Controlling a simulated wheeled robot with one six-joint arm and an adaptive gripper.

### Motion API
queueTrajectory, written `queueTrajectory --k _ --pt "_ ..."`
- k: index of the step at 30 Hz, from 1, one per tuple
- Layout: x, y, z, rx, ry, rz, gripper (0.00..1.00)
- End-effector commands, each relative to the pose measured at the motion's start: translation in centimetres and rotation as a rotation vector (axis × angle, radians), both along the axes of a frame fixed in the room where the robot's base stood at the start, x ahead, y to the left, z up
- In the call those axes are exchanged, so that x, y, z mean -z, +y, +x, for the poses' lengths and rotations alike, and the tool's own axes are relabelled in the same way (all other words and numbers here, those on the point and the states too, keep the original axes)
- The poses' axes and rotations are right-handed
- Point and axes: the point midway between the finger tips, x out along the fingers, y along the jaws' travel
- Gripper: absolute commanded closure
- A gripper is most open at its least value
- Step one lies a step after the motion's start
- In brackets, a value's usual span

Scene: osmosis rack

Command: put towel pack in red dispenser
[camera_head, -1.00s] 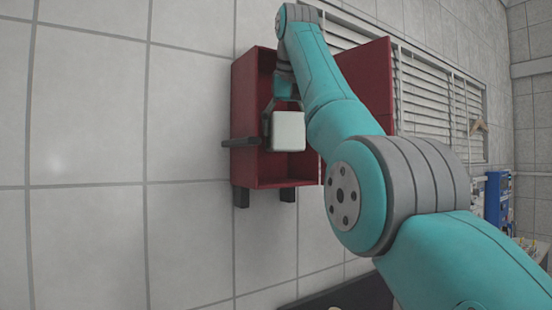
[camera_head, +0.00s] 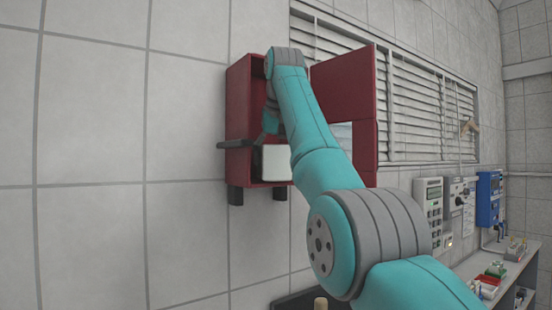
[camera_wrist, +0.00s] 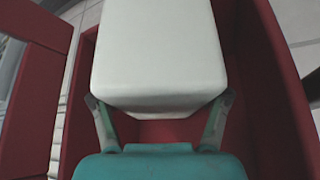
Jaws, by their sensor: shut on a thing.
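The red dispenser (camera_head: 239,120) is a tall box on the tiled wall, with its red door (camera_head: 345,85) swung open to the right. The white towel pack (camera_head: 276,163) is low in the dispenser's opening in the head view. My gripper (camera_wrist: 160,118) is shut on the towel pack, which shows large in the wrist view (camera_wrist: 158,50). The finger pads press the pack's sides at its near end. Red walls of the dispenser (camera_wrist: 262,90) show on both sides of the pack. My arm hides the dispenser's right part, and I cannot tell whether the pack touches its floor.
A dark bar (camera_head: 232,145) sticks out at the dispenser's left side. A slatted window (camera_head: 425,100) lies behind the door. Wall boxes (camera_head: 458,205) and a cluttered shelf (camera_head: 500,265) are at the right. The wall left of the dispenser is clear.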

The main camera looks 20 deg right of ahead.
Motion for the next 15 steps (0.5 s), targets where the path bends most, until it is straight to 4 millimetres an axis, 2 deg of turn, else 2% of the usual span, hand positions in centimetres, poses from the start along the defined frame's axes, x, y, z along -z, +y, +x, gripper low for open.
queueTrajectory --k 11,12,15 --pt "0.45 0.06 0.24 0.000 -0.001 0.000 0.88" --pt "0.43 0.06 0.23 0.000 -0.001 0.000 0.16" --pt "0.39 0.06 0.22 0.000 -0.001 0.000 0.15"
